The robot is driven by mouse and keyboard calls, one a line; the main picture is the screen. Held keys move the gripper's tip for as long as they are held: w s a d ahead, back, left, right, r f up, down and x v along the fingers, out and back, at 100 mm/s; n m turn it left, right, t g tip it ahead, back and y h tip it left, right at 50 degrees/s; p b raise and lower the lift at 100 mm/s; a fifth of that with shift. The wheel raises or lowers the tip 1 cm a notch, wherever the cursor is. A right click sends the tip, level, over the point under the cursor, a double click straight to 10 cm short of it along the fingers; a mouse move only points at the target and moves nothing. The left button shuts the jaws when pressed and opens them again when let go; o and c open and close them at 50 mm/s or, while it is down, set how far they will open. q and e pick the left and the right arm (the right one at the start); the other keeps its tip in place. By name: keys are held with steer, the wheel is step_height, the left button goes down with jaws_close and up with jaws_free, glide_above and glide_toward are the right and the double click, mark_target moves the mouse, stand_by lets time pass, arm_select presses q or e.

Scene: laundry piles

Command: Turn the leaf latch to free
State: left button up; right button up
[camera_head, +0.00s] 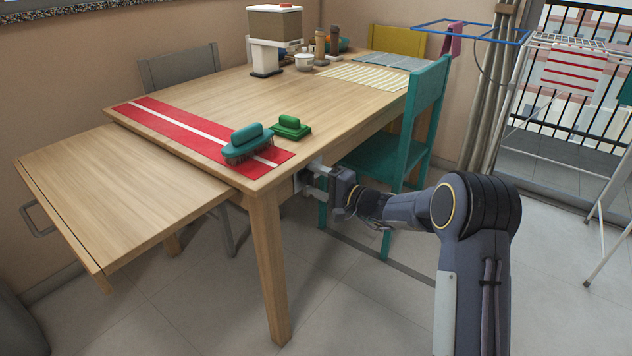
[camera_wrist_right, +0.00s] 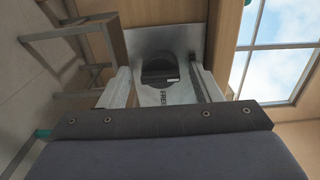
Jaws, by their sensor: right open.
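The leaf latch (camera_wrist_right: 160,70) shows in the right wrist view as a dark round knob with a raised bar across it. It sits on a grey metal plate (camera_wrist_right: 178,40). A pale label reading "FREE" lies beside the knob, partly hidden by my gripper. My right gripper (camera_head: 308,180) is at the side of the table, just under the top near the front corner. In the right wrist view its open fingers (camera_wrist_right: 163,88) stand on either side of the knob. I cannot tell whether they touch it. The table leaf (camera_head: 120,185) extends at the left, slightly lower than the main top.
The wooden table (camera_head: 240,95) carries a red runner (camera_head: 185,127), a teal brush (camera_head: 247,145) and a green brush (camera_head: 291,127). A table leg (camera_head: 268,270) stands close to my right gripper. A teal chair (camera_head: 425,110) is behind my forearm. Floor at the front is clear.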

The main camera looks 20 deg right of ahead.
steer(key=shift+c, duration=0.5)
steer(key=c, duration=0.9)
steer(key=shift+m, duration=0.3)
steer(key=shift+m+p, duration=3.65)
steer(key=shift+m, duration=5.05)
